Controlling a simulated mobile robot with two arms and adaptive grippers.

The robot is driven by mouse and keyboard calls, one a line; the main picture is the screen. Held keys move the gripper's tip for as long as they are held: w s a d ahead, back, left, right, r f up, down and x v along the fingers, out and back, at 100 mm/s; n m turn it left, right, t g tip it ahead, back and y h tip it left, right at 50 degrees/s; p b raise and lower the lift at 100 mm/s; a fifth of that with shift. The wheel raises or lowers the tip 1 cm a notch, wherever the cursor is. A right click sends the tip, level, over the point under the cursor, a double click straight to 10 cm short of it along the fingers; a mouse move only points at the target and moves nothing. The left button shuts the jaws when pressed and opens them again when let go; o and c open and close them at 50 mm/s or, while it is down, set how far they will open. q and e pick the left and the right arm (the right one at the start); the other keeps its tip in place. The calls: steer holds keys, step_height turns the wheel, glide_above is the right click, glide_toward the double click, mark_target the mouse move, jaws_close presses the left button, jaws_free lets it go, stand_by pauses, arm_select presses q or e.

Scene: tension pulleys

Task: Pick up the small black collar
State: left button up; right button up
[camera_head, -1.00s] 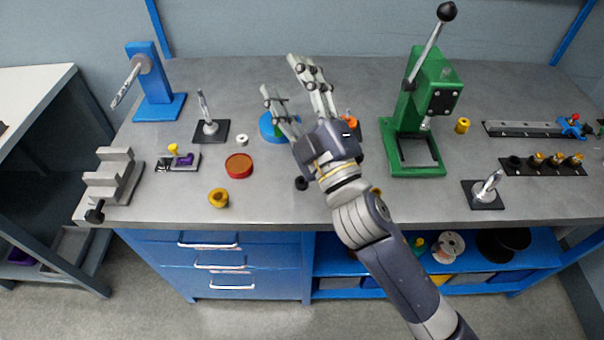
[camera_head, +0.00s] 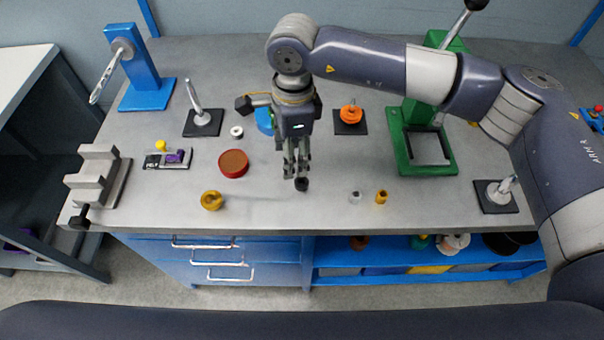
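The small black collar (camera_head: 302,184) lies on the grey bench top, near its front edge at the middle. My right gripper (camera_head: 296,174) points down with its fingertips right above or just behind the collar. The fingers look close together from this angle, and I cannot tell how far apart they are or whether they touch the collar. My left gripper is not in view.
A red round dish (camera_head: 233,163) and a yellow ring (camera_head: 211,200) lie to the left. A small silver part (camera_head: 355,197) and a brass part (camera_head: 381,197) lie to the right. The green press (camera_head: 428,168) stands further right. Bench around the collar is clear.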

steer(key=p, duration=0.2)
glide_above(301, 179)
steer(key=shift+h, duration=0.3)
steer(key=f, duration=0.4)
steer(key=shift+s+a+f, duration=0.35)
steer(key=shift+s+f, duration=0.05)
steer(key=shift+d+f+p, duration=0.15)
steer(key=shift+f+p, duration=0.15)
steer(key=shift+f, duration=0.2)
steer(key=f, duration=0.1)
steer(key=f+p, duration=0.2)
steer(key=f, duration=0.1)
steer(key=shift+d, duration=0.3)
steer(key=shift+f, duration=0.3)
steer(key=c, duration=0.9)
